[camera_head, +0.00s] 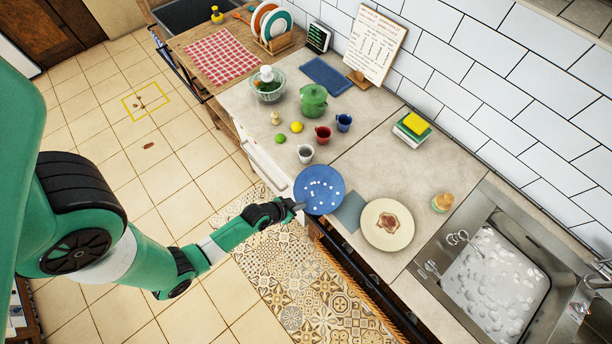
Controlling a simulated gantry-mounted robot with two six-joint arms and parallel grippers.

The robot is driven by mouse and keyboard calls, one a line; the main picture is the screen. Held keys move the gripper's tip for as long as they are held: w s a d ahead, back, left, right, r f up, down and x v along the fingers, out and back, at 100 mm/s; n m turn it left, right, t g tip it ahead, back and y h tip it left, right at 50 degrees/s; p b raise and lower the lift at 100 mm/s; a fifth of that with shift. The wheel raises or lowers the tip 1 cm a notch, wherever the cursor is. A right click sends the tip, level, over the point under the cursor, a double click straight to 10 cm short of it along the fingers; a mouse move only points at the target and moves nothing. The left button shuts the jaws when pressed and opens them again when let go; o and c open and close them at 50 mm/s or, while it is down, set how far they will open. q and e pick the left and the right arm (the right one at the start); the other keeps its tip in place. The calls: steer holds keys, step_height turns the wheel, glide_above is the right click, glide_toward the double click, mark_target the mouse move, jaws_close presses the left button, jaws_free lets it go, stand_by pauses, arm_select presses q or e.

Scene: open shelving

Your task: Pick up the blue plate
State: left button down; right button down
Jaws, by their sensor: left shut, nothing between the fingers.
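The blue plate (319,183) lies on the counter near its front edge, with several small white bits on it. My left gripper (300,206) is at the plate's lower left rim, its fingers shut and empty. I cannot tell whether the fingertips touch the rim. My right gripper is not in view.
A cream plate with a brown stain (372,233) and a grey-blue cloth (350,211) lie to the right of the blue plate. A sink with suds (494,282) is further right. A white cup (305,154), red cup (323,134) and blue cup (344,122) stand behind.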

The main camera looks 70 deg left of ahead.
arm_select(q)
steer(key=s+d+r, duration=0.2)
steer(key=s+d, duration=0.2)
steer(key=s, duration=0.7)
steer(key=shift+d+r, duration=0.15)
steer(key=c, duration=0.9)
jaws_free()
